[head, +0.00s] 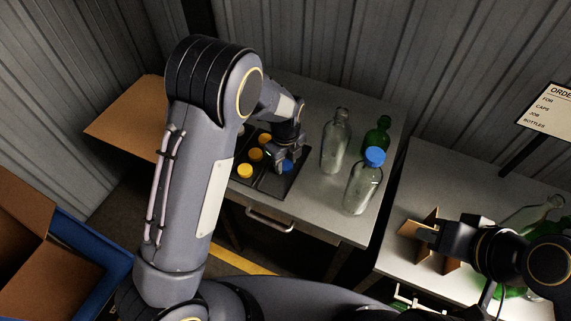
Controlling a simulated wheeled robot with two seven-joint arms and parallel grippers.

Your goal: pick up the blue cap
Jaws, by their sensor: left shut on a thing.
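A blue cap (288,166) is at the fingertips of my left gripper (284,160), over the right part of a black tray (270,185). My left gripper points down and is shut on this cap, partly covering it. I cannot tell whether the cap is clear of the tray. Another blue cap (375,156) sits on top of a clear bottle (361,188) to the right. My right gripper (424,230) is at the lower right, over the other table, by a brown cardboard divider (432,252). Its fingers are too dark and small to judge.
Yellow caps (245,171) lie in the tray's left part. A clear uncapped bottle (336,140) and a green bottle (377,136) stand right of the tray on the grey table (335,222). An order sign (548,110) and more bottles (535,215) are at right.

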